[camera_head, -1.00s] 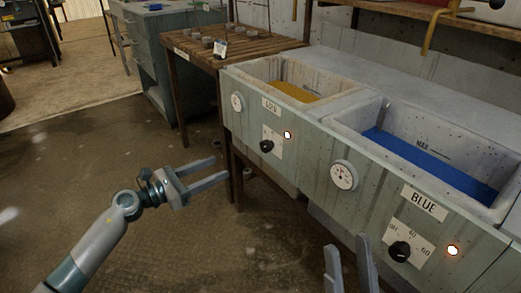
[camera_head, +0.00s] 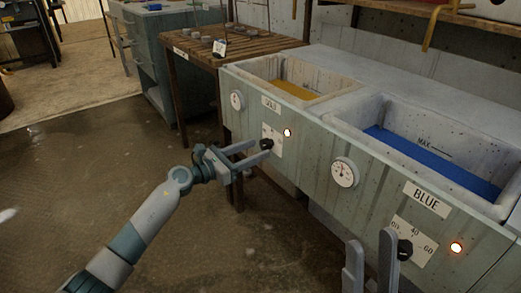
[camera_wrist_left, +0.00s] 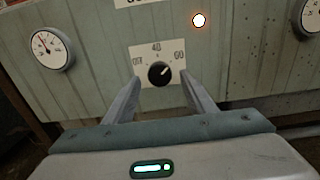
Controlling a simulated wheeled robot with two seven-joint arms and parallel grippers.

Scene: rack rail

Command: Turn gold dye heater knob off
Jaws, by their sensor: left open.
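The gold dye heater knob (camera_head: 267,144) is a black knob on a white dial plate below the GOLD label (camera_head: 271,104). In the left wrist view the knob (camera_wrist_left: 158,73) lies between and beyond my fingertips, its white pointer toward the upper right, between 40 and 60. My left gripper (camera_head: 262,150) is open, its fingertips close to the knob; contact cannot be told. It also fills the lower left wrist view (camera_wrist_left: 160,90). A lamp (camera_head: 287,132) beside the gold dial is lit. My right gripper (camera_head: 370,255) shows two separated fingers at the bottom, in front of the blue panel.
The blue heater knob (camera_head: 404,250) and its lit lamp (camera_head: 456,248) are at the right. Round gauges (camera_head: 345,172) sit on the panel front. A wooden slatted table (camera_head: 225,45) stands behind left. The floor at left is clear.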

